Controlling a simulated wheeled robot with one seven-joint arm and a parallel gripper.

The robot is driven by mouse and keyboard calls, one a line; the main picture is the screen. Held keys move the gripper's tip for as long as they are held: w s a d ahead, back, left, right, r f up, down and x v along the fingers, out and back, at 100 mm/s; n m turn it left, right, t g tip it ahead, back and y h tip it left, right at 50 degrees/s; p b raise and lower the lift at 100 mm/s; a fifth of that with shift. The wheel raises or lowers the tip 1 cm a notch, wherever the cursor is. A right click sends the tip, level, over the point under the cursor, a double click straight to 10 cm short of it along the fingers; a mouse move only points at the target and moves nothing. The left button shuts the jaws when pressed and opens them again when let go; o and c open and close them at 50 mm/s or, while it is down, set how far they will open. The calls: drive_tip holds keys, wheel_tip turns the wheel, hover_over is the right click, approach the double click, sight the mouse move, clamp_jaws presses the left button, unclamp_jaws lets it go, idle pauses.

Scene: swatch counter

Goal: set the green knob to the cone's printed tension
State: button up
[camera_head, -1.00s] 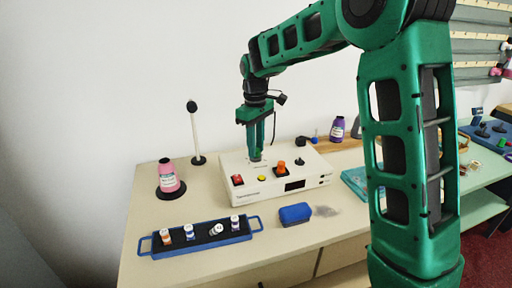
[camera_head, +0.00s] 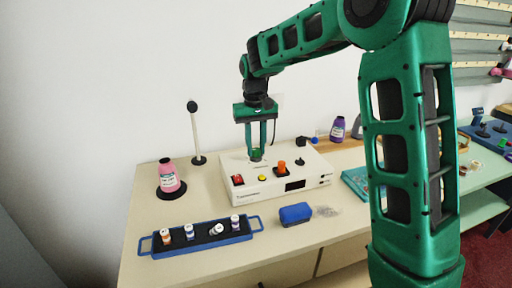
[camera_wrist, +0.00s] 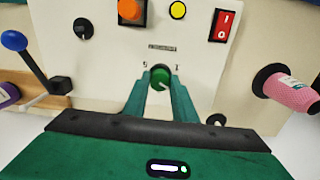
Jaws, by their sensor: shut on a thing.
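The green knob (camera_wrist: 160,76) is on the top of the cream control box (camera_head: 290,178). A pale pointer line on it points to the lower right in the wrist view. Small printed marks sit on either side of the knob. My gripper (camera_head: 256,155) points down at the box; in the wrist view my gripper (camera_wrist: 160,84) has a finger on each side of the knob, shut on it. A pink cone (camera_head: 168,178) with a white label stands on a black base left of the box. It also shows in the wrist view (camera_wrist: 292,92); its print is too small to read.
The box also has a red switch (camera_head: 238,180), a yellow button (camera_head: 262,178), an orange knob (camera_head: 281,167) and a black knob (camera_head: 300,162). A blue tray (camera_head: 240,237) holding several small spools and a blue block (camera_head: 295,213) lie in front. A purple cone (camera_head: 338,128) stands behind.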

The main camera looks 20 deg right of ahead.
sight(256, 149)
drive_tip(key=shift+w+r, duration=0.1)
drive_tip(key=shift+w, duration=0.05)
drive_tip(key=o, duration=0.8)
drive_tip(key=shift+o, duration=1.2)
wheel_tip(256, 149, up, 11)
drive_tip(key=shift+f, duration=0.2)
drive_tip(key=s+d+f+m, duration=0.2)
drive_tip(key=s+d, duration=0.6)
drive_tip(key=s, duration=0.2)
drive_tip(key=s+d+f+m, duration=0.1)
drive_tip(key=s+d+m, duration=0.1)
drive_tip(key=s+d, duration=0.7)
drive_tip(key=s+f+m, duration=0.1)
drive_tip(key=s+f, duration=0.3)
drive_tip(key=s, duration=0.6)
drive_tip(key=s+f+m, duration=0.1)
drive_tip(key=s+f, duration=0.3)
drive_tip(key=s, duration=0.6)
drive_tip(key=shift+s+d+f, duration=0.35)
drive_tip(key=shift+f, duration=0.05)
